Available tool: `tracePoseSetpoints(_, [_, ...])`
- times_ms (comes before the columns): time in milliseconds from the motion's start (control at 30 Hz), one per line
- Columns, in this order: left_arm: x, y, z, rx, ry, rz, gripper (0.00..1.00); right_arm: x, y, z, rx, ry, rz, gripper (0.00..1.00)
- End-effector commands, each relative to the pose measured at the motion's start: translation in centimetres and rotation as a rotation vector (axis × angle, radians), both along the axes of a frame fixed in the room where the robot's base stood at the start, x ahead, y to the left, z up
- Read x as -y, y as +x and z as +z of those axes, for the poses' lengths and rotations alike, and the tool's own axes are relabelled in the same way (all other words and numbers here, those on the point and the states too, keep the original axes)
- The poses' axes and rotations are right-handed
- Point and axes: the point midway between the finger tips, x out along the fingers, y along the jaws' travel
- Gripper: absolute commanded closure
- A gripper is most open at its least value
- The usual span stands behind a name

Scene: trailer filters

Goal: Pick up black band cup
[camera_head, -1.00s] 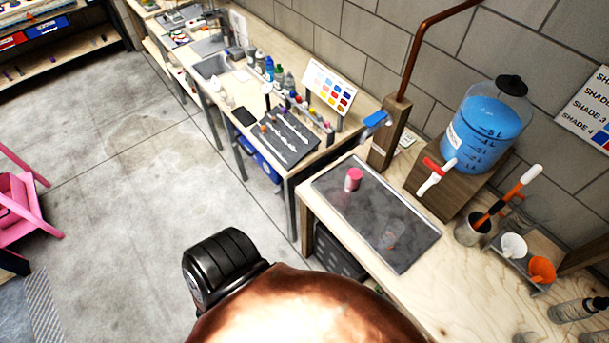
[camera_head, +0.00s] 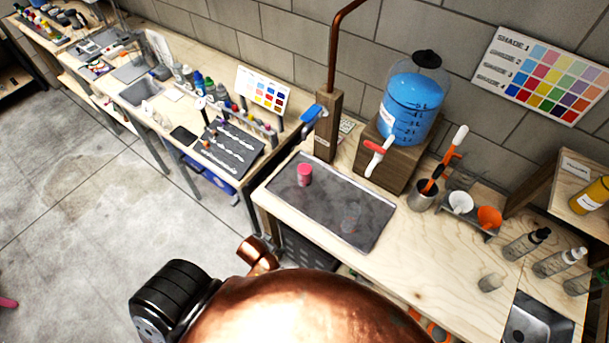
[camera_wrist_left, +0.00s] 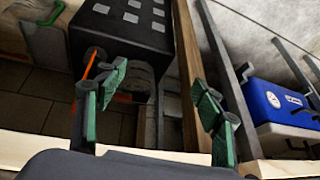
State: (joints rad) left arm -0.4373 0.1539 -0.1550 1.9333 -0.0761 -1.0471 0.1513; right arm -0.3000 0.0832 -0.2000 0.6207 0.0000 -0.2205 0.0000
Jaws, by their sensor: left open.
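I cannot make out a black band on any cup. A pink cup (camera_head: 304,175) stands at the left of the dark tray (camera_head: 330,198) on the near bench. A clear cup (camera_head: 351,216) is on the tray further right, its details hard to see. My left gripper (camera_wrist_left: 158,97) shows in the left wrist view, its green-padded fingers apart with nothing between them. It is not visible in the head view, where my copper-coloured arm fills the bottom. My right gripper is not in view.
A blue water container (camera_head: 410,108) with a red tap stands behind the tray. A metal pot (camera_head: 422,196) and funnels stand to its right. In the left wrist view, a black box (camera_wrist_left: 120,30), a wooden beam (camera_wrist_left: 188,75) and a blue box (camera_wrist_left: 275,100) lie beyond the fingers.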

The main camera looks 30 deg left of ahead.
Motion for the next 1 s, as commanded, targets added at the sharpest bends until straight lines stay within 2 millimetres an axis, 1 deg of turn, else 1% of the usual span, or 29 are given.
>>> tracePoseSetpoints(33, [-0.1,0.3,1.8,0.016,0.003,0.006,0.38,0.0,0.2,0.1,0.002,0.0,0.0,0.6])
tracePoseSetpoints(333, [-0.6,1.4,10.3,0.094,0.013,0.041,0.38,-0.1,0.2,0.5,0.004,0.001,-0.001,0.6])
tracePoseSetpoints(367, [-0.7,1.8,11.5,0.114,0.014,0.049,0.38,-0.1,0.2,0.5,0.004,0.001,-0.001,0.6])
tracePoseSetpoints(400, [-0.9,2.9,12.8,0.152,0.019,0.059,0.38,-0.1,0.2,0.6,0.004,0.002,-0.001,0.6])
tracePoseSetpoints(433, [-1.1,3.9,13.4,0.186,0.023,0.067,0.38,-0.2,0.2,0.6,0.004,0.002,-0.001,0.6])
tracePoseSetpoints(500, [-1.3,6.0,13.9,0.246,0.024,0.08,0.38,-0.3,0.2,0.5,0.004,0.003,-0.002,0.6])
tracePoseSetpoints(667, [-1.6,10.2,14.6,0.369,0.021,0.089,0.38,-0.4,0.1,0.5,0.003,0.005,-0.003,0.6])
tracePoseSetpoints(900, [-1.2,16.4,15.9,0.551,-0.006,0.068,0.38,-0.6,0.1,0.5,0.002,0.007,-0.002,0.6])
tracePoseSetpoints(1000, [-0.8,18.6,16.5,0.618,-0.025,0.048,0.38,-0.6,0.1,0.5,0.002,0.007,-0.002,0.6])
